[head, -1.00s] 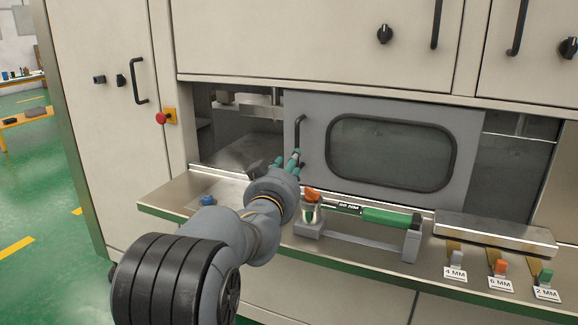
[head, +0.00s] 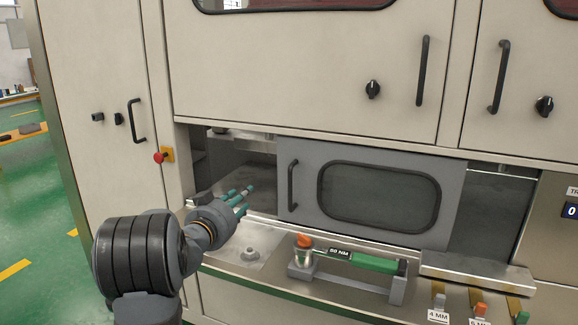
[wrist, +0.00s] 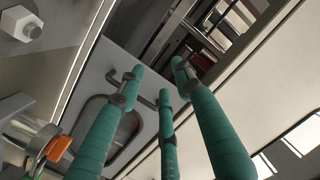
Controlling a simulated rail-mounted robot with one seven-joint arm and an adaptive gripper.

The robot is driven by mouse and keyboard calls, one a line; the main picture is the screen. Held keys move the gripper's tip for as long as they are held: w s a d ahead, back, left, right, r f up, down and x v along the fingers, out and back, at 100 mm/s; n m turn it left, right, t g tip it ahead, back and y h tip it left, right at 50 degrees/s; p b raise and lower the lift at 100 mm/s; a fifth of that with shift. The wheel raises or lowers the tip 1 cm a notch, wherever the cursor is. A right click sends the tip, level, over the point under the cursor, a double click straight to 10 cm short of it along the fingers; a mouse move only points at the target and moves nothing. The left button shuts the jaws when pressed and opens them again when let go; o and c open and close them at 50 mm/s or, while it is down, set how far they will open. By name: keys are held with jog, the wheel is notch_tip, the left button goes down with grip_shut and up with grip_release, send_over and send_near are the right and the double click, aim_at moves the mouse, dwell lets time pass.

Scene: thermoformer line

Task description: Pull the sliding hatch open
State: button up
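The sliding hatch (head: 300,215) is a grey panel with a dark rounded window, in the machine's lower bay. Its dark vertical handle (head: 292,185) is near its left edge. Dark openings show on both sides of the panel. My gripper (head: 240,197), with three teal fingers, is left of the handle and slightly lower, apart from it. In the wrist view the fingers (wrist: 160,85) are spread with nothing between them. The hatch (wrist: 92,82) and its handle (wrist: 148,103) show behind them, the handle partly covered by the fingers.
A torque wrench (head: 375,263) with green grip and orange end lies in a holder on the ledge below the hatch. A metal nut-like knob (head: 250,253) stands left of it. A metal block (head: 475,270) and labelled hex keys are at the right. A red button (head: 160,157) is left.

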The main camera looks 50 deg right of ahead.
aim_at(290, 178)
jog(key=s+d+r+m+g+h, duration=0.1)
jog(key=s+d+r+g+h, duration=0.15)
jog(key=s+g, duration=0.35)
jog(key=shift+t, duration=0.6)
jog(key=d, duration=0.3)
jog(key=d+p, duration=0.1)
jog(key=d, duration=0.3)
jog(key=d+p, duration=0.1)
jog(key=d, duration=0.3)
jog(key=shift+s+r, duration=0.3)
jog(key=shift+r, duration=0.05)
jog(key=shift+c, duration=0.4)
jog(key=c, duration=0.8)
